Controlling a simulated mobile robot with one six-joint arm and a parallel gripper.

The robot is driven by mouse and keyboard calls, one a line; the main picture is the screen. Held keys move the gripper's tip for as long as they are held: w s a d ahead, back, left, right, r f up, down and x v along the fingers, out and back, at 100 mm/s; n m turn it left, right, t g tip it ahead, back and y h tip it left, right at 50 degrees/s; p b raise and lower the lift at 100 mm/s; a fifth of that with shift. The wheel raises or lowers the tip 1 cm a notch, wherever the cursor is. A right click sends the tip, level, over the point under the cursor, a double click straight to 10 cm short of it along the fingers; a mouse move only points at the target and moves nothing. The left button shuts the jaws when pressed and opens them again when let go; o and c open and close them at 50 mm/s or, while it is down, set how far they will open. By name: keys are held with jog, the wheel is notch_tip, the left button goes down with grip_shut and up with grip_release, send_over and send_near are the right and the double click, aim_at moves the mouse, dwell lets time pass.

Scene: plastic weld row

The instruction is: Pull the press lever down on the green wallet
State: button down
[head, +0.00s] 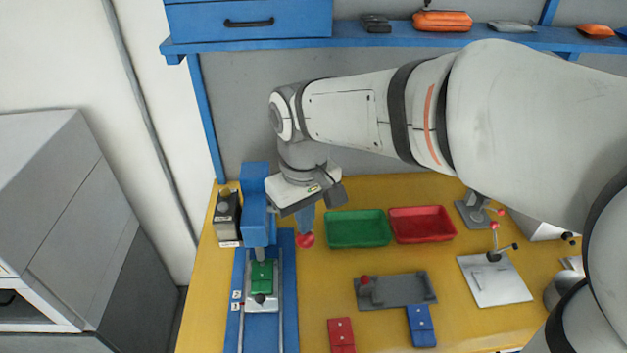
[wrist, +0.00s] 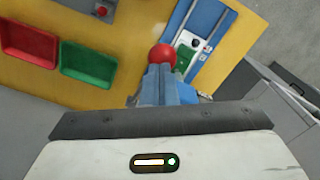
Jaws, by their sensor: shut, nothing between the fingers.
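The green wallet (head: 262,271) lies in a pale holder on the blue slide, just in front of the blue press (head: 257,205); part of it also shows in the wrist view (wrist: 183,60). The red ball knob (head: 306,241), which looks like the end of the press lever, is to the right of the press; the rest of the lever is hidden. My gripper (head: 305,226) is shut and empty, its blue fingertips right at the knob. In the wrist view the knob (wrist: 162,56) sits just beyond the fingertips; I cannot tell whether they touch.
A green tray (head: 358,243) and a red tray (head: 422,240) stand to the right of the knob. A grey fixture (head: 400,290), a red wallet (head: 341,334) and a blue wallet (head: 421,325) lie at the front.

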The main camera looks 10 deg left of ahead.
notch_tip(320, 180, up, 7)
jog(key=w+p, duration=0.2)
jog(key=p, duration=0.3)
jog(key=shift+w+a+r+p, duration=0.2)
jog(key=shift+w+a+p, duration=0.1)
dwell(0.4)
jog(key=s+d+f+m+t+b, duration=0.1)
jog(key=s+d+m, duration=0.3)
jog(key=d, duration=0.8)
jog(key=s+d+f+m+t+b, duration=0.2)
jog(key=s+d+f+m, duration=0.1)
jog(key=d, duration=0.9)
jog(key=shift+s+f+m, duration=0.35)
jog(key=shift+s+m, duration=0.3)
jog(key=shift+m, duration=0.25)
